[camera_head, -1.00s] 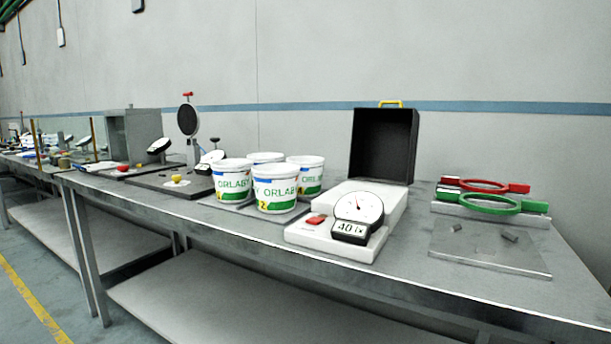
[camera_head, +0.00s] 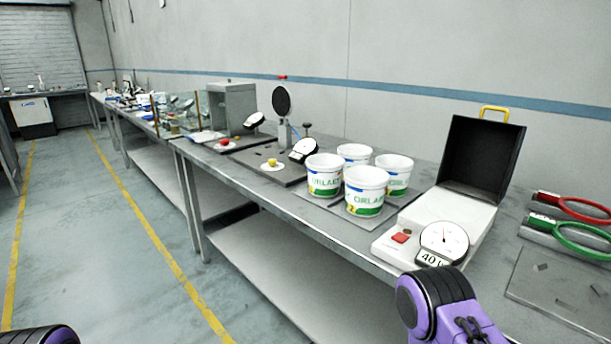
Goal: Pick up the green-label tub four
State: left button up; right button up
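A group of white tubs with ORLABY-like lettering and green label bands stands on a grey plate on the bench. The front tub (camera_head: 366,194) shows a yellow mark that looks like a 2. The left tub (camera_head: 324,178) and right tub (camera_head: 396,176) show part of their labels. The back tub (camera_head: 354,152) is mostly hidden, only its rim and upper wall showing. I cannot read which tub is numbered four. Purple and black parts of my arms show at the bottom edge, below and apart from the tubs. Neither gripper's fingers are visible.
A white gauge device (camera_head: 440,226) with an open black case (camera_head: 482,158) stands right of the tubs. Red and green rings (camera_head: 580,240) lie at the far right. A dark plate with a dial stand (camera_head: 282,105) is left. The floor (camera_head: 120,240) at left is clear.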

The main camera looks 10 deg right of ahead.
aim_at(392, 176)
jog(key=u, duration=1.2)
jog(key=i, duration=2.3)
jog(key=z, duration=3.6)
